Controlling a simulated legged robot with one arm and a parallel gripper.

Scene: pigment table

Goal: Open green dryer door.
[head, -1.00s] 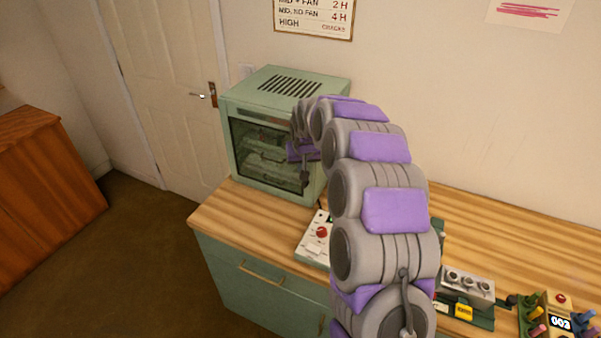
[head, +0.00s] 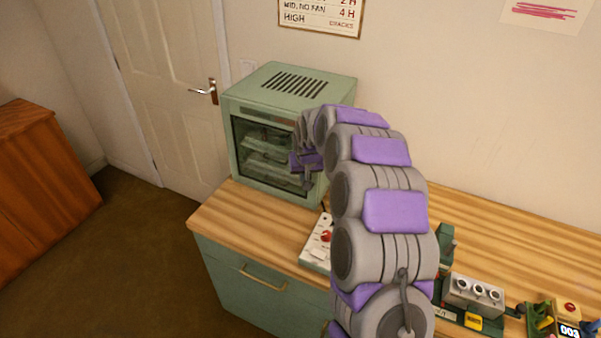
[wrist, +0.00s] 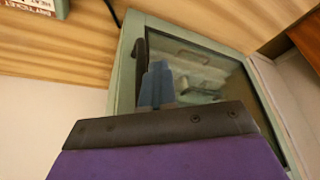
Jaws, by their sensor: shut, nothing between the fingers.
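The green dryer (head: 290,88) stands on the left end of the wooden counter. Its glass-fronted door (head: 262,150) looks shut, with racks dimly visible behind the glass. My gripper (head: 306,178) is at the right side of the door front. In the wrist view the door (wrist: 215,70) shows its glass and green frame, with a dark handle (wrist: 141,62) along one edge. The blue fingers of my gripper (wrist: 157,78) are shut and empty, close beside the handle. I cannot tell whether they touch it.
A device with dials (head: 473,291) and a counter display (head: 569,330) stand further right. An orange-brown cabinet (head: 35,180) is at left, with open floor between.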

